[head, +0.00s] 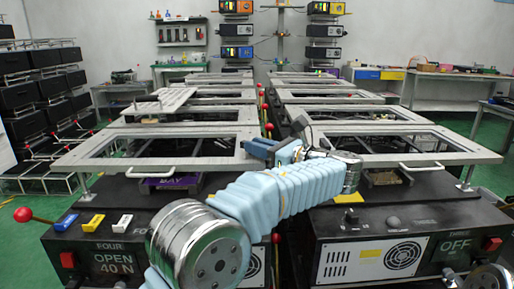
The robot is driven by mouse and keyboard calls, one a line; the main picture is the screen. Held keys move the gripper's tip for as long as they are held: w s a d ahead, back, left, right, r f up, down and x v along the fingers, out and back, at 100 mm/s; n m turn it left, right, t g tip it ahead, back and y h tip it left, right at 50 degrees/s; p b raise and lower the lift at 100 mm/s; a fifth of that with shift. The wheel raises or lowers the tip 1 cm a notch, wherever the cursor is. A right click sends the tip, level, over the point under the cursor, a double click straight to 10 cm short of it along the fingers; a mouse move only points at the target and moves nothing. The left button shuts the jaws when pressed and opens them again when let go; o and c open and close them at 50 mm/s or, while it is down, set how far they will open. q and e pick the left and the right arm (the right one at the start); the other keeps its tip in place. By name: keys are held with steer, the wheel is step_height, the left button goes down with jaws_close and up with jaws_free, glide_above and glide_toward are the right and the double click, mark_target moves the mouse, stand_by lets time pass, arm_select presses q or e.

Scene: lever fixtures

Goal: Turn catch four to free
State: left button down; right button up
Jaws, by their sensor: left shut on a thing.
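The left station is a black cabinet labelled FOUR (110,246), with a sign reading OPEN 40 N (114,264). A grey open metal frame (97,146) lies on top of it. My left gripper (268,150) is at the frame's inner right edge, near the gap between the two stations. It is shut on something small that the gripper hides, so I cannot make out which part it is. A red-knobbed lever (268,127) stands just beyond the gripper. Another red-knobbed lever (23,214) sticks out at the cabinet's left side. My right gripper is out of view.
The right station, labelled THREE with an OFF sign (454,246), has a similar frame (430,158). Blue, yellow and white blocks (93,223) sit on cabinet four's front ledge. A red knob (276,238) shows beside my left arm. More frames stand behind in two rows.

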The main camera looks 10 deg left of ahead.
arm_select(q)
steer(key=shift+w+d+n+g+y, duration=0.15)
steer(key=shift+n+g+y, duration=0.25)
steer(key=shift+n+g, duration=0.6)
steer(key=shift+g, duration=0.5)
steer(key=c, duration=1.1)
jaws_free()
steer(key=v, duration=1.3)
steer(key=shift+d, duration=0.3)
